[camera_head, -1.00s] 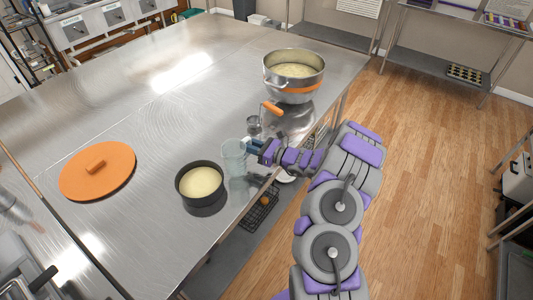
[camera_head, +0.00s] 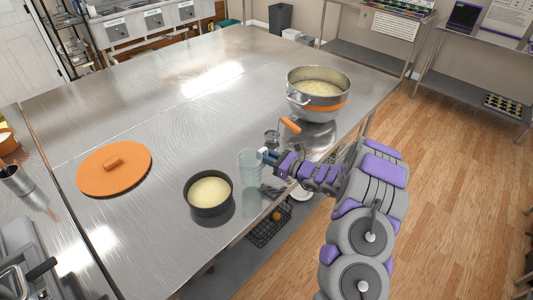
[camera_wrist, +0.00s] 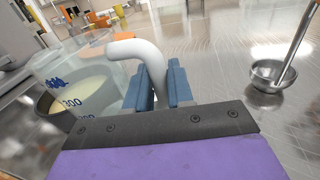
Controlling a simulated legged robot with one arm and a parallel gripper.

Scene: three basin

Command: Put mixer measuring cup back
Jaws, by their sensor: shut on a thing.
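The clear measuring cup (camera_head: 247,166) is upright at the right edge of the steel table, beside a dark round pan of pale batter (camera_head: 208,194). It also shows in the wrist view (camera_wrist: 62,68), with blue markings and a pale curved handle (camera_wrist: 138,50). My gripper (camera_head: 268,156) is shut on the cup's handle; in the wrist view its blue fingers (camera_wrist: 163,88) lie on both sides of it. I cannot tell whether the cup's base touches the table.
A steel mixing bowl of batter (camera_head: 318,94) stands farther back. A small steel ladle (camera_head: 272,136) with an orange handle (camera_head: 290,125) lies between it and the cup. An orange lid (camera_head: 114,168) lies at left. The table's middle and back are clear.

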